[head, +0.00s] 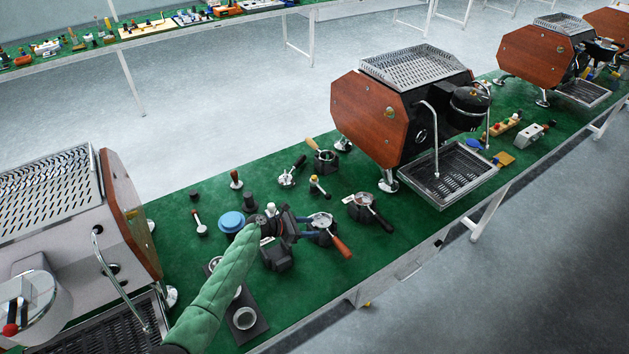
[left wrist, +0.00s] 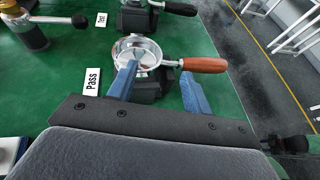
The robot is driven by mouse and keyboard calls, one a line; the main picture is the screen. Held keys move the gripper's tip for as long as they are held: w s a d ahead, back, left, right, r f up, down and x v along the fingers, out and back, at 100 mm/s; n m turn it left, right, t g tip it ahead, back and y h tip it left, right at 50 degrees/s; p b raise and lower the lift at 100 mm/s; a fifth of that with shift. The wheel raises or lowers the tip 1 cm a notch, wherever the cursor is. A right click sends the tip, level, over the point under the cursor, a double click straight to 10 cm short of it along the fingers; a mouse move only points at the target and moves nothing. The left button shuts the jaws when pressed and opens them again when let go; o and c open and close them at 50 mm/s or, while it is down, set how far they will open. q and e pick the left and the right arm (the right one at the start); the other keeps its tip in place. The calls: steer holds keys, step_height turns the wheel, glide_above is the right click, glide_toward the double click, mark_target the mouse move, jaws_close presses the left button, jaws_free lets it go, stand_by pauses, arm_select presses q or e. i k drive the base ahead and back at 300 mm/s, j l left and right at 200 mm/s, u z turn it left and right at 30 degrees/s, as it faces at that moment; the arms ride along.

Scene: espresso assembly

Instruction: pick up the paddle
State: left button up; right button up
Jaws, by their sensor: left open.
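The paddle, a metal portafilter-like piece with an orange-brown wooden handle (head: 342,247), rests with its round head on a dark stand on the green table. In the left wrist view its handle (left wrist: 203,65) points right and its silver head (left wrist: 138,50) sits on the black stand. My left gripper (head: 308,228) is open and empty, right at the paddle. In the left wrist view its blue fingers (left wrist: 159,70) are spread, one overlapping the head and the other just below the handle. I cannot tell whether they touch it. My right gripper is out of view.
A black-handled portafilter (head: 370,211) stands on its holder close by. "Pass" (left wrist: 92,81) and "Test" (left wrist: 102,20) labels lie near the stands. Espresso machines (head: 400,110) flank the work area. A blue round piece (head: 231,221) and several small tools are around.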

mark_target(328, 195)
steer(key=i+j, duration=0.15)
steer(key=i, duration=0.3)
steer(key=i+j, duration=0.15)
steer(key=i, duration=0.25)
